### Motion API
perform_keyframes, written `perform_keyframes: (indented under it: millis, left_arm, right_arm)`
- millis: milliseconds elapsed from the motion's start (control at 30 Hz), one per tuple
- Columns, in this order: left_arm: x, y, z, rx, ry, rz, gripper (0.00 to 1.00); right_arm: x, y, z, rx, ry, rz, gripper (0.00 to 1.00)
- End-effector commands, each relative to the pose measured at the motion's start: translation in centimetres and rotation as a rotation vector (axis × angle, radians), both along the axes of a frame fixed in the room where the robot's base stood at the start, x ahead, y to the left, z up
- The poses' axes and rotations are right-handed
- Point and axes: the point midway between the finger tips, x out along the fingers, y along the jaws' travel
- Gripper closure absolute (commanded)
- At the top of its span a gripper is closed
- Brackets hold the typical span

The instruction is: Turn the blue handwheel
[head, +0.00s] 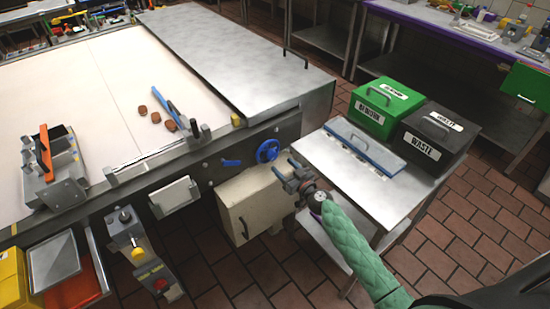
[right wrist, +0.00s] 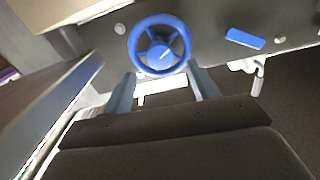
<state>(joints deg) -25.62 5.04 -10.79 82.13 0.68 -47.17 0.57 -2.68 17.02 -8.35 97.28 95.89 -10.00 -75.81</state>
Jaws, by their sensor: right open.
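The blue handwheel (head: 267,151) is mounted on the dark front panel of the conveyor machine, near its right corner. In the right wrist view the handwheel (right wrist: 160,46) shows face-on, with its spokes and hub clear, just beyond my fingertips. My right gripper (head: 284,170) is just below and right of the handwheel. In the wrist view the right gripper (right wrist: 160,80) is open, with a finger on each side near the wheel's lower rim. I cannot tell whether the fingers touch the rim. My left gripper is not in view.
A blue lever (head: 231,163) sits left of the handwheel. A cream box (head: 245,212) is below it. A steel table (head: 335,185) with a green box (head: 383,105) and a black waste box (head: 432,140) stands at right. Brown cookies (head: 157,93) lie on the belt (head: 90,95).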

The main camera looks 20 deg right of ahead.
Motion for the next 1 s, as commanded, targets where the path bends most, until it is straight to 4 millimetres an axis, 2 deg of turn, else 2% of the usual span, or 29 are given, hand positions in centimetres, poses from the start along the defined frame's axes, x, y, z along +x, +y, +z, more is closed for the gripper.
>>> perform_keyframes:
  millis: [200,400,833,867,1000]
  left_arm:
    - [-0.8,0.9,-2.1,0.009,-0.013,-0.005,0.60]
    - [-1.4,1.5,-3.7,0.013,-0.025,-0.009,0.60]
    - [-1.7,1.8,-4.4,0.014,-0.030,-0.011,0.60]
    - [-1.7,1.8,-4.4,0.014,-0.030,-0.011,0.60]
    - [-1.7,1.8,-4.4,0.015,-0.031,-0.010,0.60]
  right_arm:
    - [3.1,1.2,0.4,0.004,0.000,0.001,0.41]
    - [5.0,1.8,0.2,0.003,0.001,0.000,0.41]
    - [5.8,2.1,0.0,0.002,0.002,0.001,0.41]
    - [5.8,2.1,0.0,0.002,0.002,0.001,0.45]
    - [5.8,2.1,0.0,0.002,0.002,0.001,0.72]
